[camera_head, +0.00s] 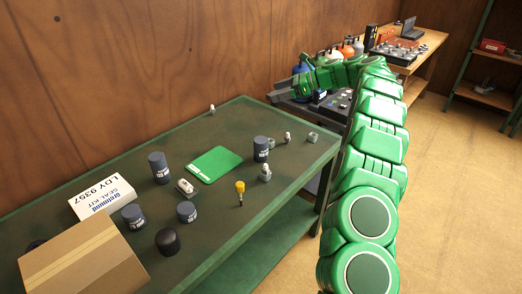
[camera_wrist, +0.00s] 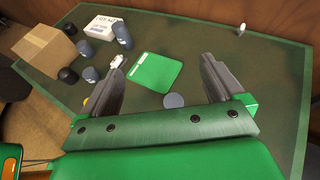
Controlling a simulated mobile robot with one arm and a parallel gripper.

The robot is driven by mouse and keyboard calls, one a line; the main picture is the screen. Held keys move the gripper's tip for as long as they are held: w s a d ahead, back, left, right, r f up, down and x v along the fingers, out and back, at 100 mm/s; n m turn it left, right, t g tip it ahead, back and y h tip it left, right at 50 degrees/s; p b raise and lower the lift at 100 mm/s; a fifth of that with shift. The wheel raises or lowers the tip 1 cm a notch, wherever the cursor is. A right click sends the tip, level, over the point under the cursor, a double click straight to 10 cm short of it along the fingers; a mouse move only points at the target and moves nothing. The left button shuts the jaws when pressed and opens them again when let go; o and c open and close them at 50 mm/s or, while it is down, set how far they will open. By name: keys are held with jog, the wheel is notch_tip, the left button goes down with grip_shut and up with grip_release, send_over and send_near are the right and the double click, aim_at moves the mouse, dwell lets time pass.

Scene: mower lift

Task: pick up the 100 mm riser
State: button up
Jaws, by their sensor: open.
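Several dark blue-grey cylinders with white labels stand on the green table; the labels are too small for me to tell which one is the 100 mm riser. A tall one (camera_head: 159,167) is left of the green pad, and another tall one (camera_head: 261,149) is right of it. Two shorter ones (camera_head: 134,217) (camera_head: 187,212) are nearer the front. My gripper (camera_head: 276,96) is above the table's far right end. In the wrist view my gripper (camera_wrist: 163,68) is open and empty, with a round grey cylinder top (camera_wrist: 174,100) below, between its fingers.
A green pad (camera_head: 214,164), a white seal kit box (camera_head: 102,197), a cardboard box (camera_head: 82,262) and a black knob-like piece (camera_head: 168,241) lie on the table (camera_head: 258,206). A yellow-topped tool (camera_head: 240,190) and small metal fittings (camera_head: 265,173) stand near the right cylinder.

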send_near(263, 140)
jog(key=a+f, duration=0.1)
jog(key=f, duration=0.1)
jog(key=a+f, duration=0.2)
jog(key=shift+w+a+f, duration=0.1)
jog(key=shift+w+f, duration=0.1)
jog(key=shift+f, duration=0.05)
jog(key=shift+w+f+x, duration=0.1)
jog(key=shift+w+x, duration=0.05)
jog(key=shift+x, duration=1.75)
jog(key=shift+w+f+x, duration=0.1)
jog(key=shift+x, duration=1.85)
jog(key=c, duration=1.3)
jog(key=shift+r, duration=0.1)
jog(key=shift+r, duration=0.3)
jog(key=r, duration=0.2)
jog(key=shift+s+r, duration=0.25)
jog(key=shift+r, duration=0.15)
jog(key=s+d+r, duration=0.1)
jog(key=s+r, duration=0.8)
jog(key=s, duration=0.4)
jog(key=shift+s+d+r, duration=0.2)
jog(key=shift+d, duration=0.2)
